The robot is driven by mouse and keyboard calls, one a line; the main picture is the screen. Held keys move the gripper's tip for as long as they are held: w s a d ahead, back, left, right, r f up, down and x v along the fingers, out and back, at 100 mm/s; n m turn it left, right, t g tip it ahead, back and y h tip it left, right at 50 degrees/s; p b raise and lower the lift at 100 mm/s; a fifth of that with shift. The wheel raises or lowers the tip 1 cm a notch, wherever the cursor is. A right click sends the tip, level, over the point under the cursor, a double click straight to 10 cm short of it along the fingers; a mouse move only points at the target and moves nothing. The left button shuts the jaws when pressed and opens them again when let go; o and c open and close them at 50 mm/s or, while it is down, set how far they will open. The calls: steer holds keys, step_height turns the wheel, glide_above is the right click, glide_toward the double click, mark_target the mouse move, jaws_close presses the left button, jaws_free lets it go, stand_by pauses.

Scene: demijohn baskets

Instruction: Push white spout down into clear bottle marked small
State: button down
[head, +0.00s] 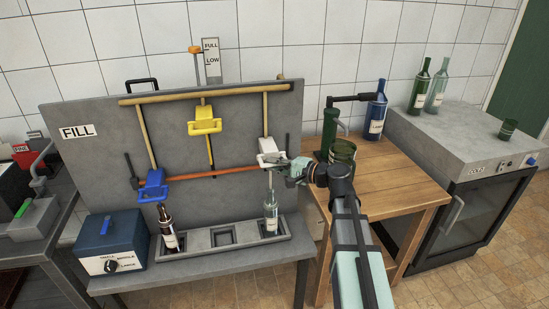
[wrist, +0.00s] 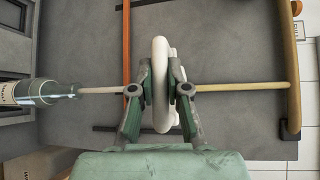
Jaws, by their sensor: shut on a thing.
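The white spout (head: 268,158) is at the right of the grey filling panel, below a wooden rod. The clear bottle (head: 271,213) stands upright beneath it in the right compartment of the grey tray (head: 225,253). My gripper (wrist: 160,76) is shut on the white spout (wrist: 161,112), with one finger on each side. In the wrist view a thin tube runs from the spout into or up to the mouth of the clear bottle (wrist: 38,92); I cannot tell how deep. The bottle's label is too small to read.
A blue spout (head: 152,187) is above a dark bottle (head: 167,228) at the left. A yellow spout (head: 204,121) hangs higher in the middle. A blue box (head: 111,240) is left of the tray. A wooden table (head: 395,183) with green and blue bottles is at the right.

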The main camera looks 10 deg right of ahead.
step_height(320, 180, down, 8)
steer(key=b, duration=0.3)
steer(key=shift+b, duration=0.3)
steer(key=shift+s, duration=0.1)
steer(key=c, duration=1.1)
jaws_free()
steer(key=shift+c, duration=0.2)
steer(key=shift+r, duration=0.1)
steer(key=v, duration=1.2)
